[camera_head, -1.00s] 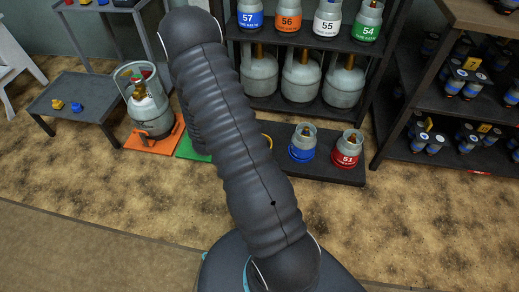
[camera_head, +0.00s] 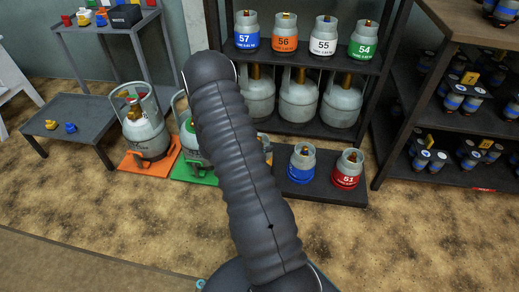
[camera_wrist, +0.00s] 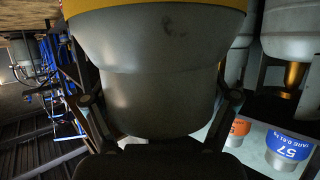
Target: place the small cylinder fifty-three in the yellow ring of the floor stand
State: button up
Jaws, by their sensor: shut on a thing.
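In the wrist view my gripper (camera_wrist: 162,105) is shut around a grey cylinder (camera_wrist: 155,65) with a yellow band (camera_wrist: 65,18) at the top of the picture. Its number does not show. In the head view my arm hides my gripper and most of the held cylinder. The dark floor stand (camera_head: 322,192) carries a blue-banded cylinder (camera_head: 301,165) and red cylinder 51 (camera_head: 347,170). A grey and yellow patch (camera_head: 267,150) shows just right of my arm, at the stand's left part. I cannot tell whether it is the held cylinder or the yellow ring.
Behind the stand, a shelf holds cylinders 57 (camera_head: 247,32), 56 (camera_head: 284,34), 55 (camera_head: 324,36) and 54 (camera_head: 365,40) above large grey cylinders (camera_head: 299,98). Left are cylinders on an orange mat (camera_head: 140,166) and a green mat (camera_head: 190,176). Dark shelves (camera_head: 470,130) stand right.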

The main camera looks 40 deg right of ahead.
jog(key=w+d+f+b, duration=0.2)
jog(key=w+d+f, duration=0.2)
jog(key=f, duration=0.4)
jog(key=shift+w, duration=0.8)
jog(key=o, duration=1.6)
jog(key=shift+s, duration=0.1)
jog(key=p+v, duration=0.1)
jog(key=v, duration=1.1)
jog(key=shift+r+p, duration=0.1)
jog(key=shift+p, duration=0.25)
